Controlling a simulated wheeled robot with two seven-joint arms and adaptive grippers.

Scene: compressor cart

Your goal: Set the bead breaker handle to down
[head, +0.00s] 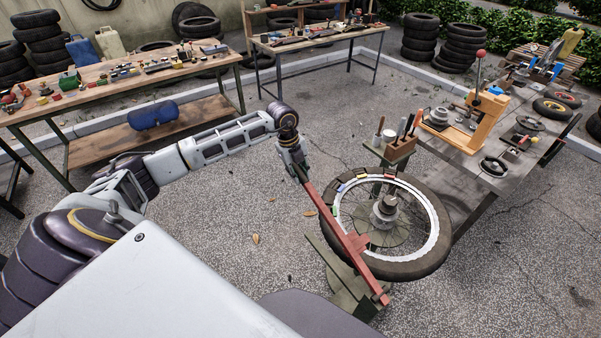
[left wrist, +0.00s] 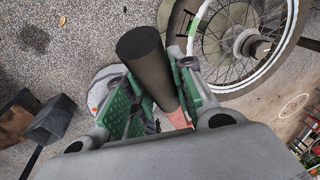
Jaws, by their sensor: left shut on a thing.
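The bead breaker handle is a long red bar (head: 342,235) in the head view. It slants from my left gripper down to the right, along the near left side of a spoked wheel with a black tyre (head: 420,262). My left gripper (head: 295,163) is at the bar's upper end. In the left wrist view its green-padded fingers (left wrist: 155,100) are shut on the handle's dark round grip (left wrist: 146,62). A bit of red bar shows below the grip. The handle's lower end is by a green metal stand (head: 345,285). My right gripper is not in view.
A workbench (head: 465,165) with tools and an orange press (head: 488,115) stands right of the wheel. A wooden table (head: 110,90) with small parts is at the back left. Stacked tyres (head: 420,38) line the back. The pavement left of the wheel is clear.

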